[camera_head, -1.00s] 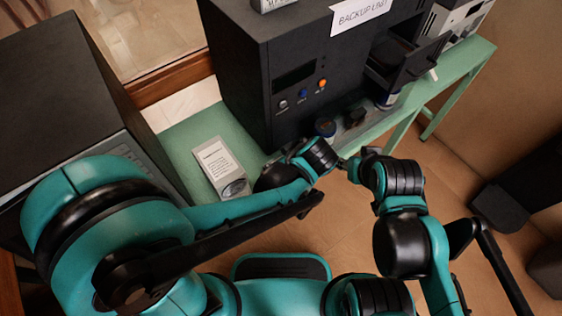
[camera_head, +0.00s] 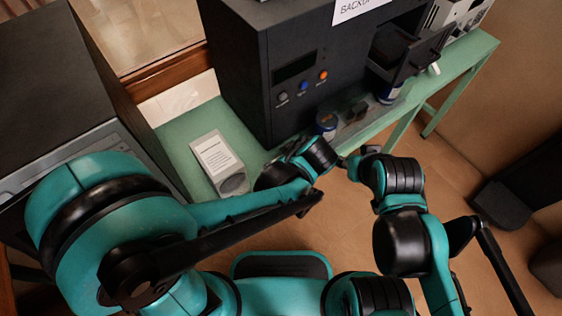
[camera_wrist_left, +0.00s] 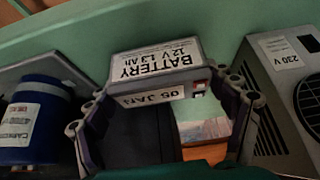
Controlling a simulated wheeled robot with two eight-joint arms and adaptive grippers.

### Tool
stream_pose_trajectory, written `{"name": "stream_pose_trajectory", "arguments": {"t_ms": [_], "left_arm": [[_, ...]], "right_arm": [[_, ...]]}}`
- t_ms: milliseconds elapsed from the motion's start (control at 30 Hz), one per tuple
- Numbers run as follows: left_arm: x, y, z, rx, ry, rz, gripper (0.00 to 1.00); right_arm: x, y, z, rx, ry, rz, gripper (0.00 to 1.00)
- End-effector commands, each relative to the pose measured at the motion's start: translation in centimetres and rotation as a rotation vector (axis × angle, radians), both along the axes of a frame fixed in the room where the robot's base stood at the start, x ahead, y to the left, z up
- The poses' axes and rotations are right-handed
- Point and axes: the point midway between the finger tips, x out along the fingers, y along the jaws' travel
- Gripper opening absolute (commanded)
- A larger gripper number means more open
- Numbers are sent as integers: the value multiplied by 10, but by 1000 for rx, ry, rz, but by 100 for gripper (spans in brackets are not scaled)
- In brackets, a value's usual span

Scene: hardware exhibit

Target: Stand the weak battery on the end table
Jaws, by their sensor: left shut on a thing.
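In the left wrist view, a grey battery (camera_wrist_left: 155,62) with white labels reading "BATTERY 12 V 1.3 Ah" and "05 JAN" sits between the fingers of my left gripper (camera_wrist_left: 160,95), which is shut on it. The lettering appears upside down. A dark block lies below it; I cannot tell whether it belongs to the battery. I cannot pick out the end table for certain, nor tell the battery's charge.
A green bench (camera_head: 183,134) carries a black backup unit (camera_head: 235,70) with an open drawer (camera_head: 415,58), a grey fan box (camera_head: 217,160) and a blue jar (camera_head: 326,123). A jar (camera_wrist_left: 32,125) and a 230 V box (camera_wrist_left: 285,80) flank my left gripper.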

Motion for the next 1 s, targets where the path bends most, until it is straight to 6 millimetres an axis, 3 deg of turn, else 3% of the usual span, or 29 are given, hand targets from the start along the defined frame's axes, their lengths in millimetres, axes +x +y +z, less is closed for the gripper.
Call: {"name": "stream_pose_trajectory", "arguments": {"t_ms": [400, 433, 467, 833, 1000], "left_arm": [[0, 0, -6, 1, -1, 0, 30], [0, 0, -6, 1, -1, 0, 91], [0, 0, -6, 1, -1, 0, 99], [0, 0, -5, -1, 1, 0, 100], [-7, -5, 9, 0, 0, -4, 100]], "right_arm": [[0, 0, -6, 0, 0, 0, 41], [0, 0, -5, 0, 0, 0, 41], [0, 0, -5, 0, 0, 0, 41], [0, 0, -5, 0, 0, 0, 41], [0, 0, -5, 0, 0, 0, 41]]}}
